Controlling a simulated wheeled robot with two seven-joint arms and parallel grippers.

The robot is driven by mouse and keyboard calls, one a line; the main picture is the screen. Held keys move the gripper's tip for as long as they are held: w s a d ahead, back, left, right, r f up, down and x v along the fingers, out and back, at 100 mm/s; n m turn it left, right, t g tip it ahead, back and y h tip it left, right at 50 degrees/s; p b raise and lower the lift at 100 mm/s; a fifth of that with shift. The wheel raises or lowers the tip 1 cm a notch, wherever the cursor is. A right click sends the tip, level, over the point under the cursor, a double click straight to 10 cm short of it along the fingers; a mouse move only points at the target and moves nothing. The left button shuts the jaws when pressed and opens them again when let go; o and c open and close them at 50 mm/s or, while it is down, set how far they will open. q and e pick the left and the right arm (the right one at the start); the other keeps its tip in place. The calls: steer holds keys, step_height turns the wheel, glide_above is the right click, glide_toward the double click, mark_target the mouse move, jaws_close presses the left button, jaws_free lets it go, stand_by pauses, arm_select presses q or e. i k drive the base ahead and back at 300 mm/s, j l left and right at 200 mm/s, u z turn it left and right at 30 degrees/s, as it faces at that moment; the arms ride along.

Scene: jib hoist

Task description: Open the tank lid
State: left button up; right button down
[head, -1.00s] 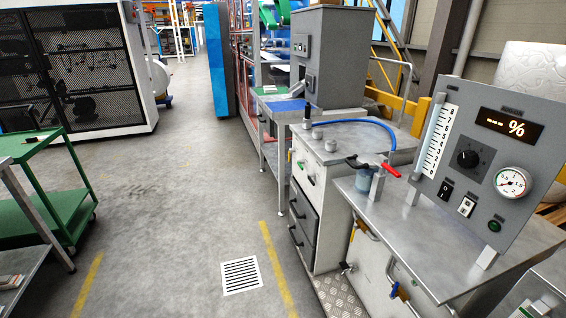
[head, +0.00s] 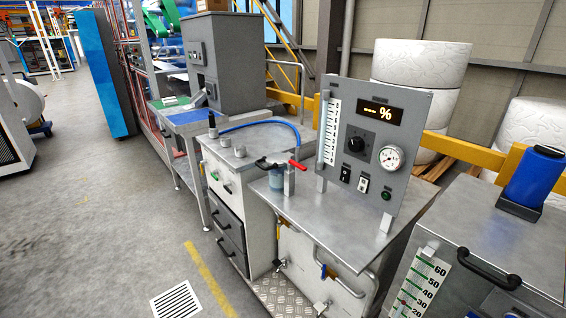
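A tank (head: 398,300) with a metal top stands at the lower right, cut off by the frame edges. A black bar handle (head: 488,270) sits near the front edge of its flat top (head: 490,233), which looks like the lid and lies closed. A white level scale (head: 420,287) with green marks and numbers from 20 to 60 is on its front. A blue cylinder (head: 537,175) on a dark base stands at the top's back right. Neither of my grippers is in view.
Left of the tank, a metal bench (head: 340,215) carries a grey control panel (head: 375,150) and a red-handled valve (head: 297,166). A white drawer cabinet (head: 228,190) stands farther left. A yellow rail (head: 455,150) runs behind. Open floor (head: 90,220) lies at left.

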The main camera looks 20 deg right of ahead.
mark_target(529, 257)
steer(key=z, duration=2.25)
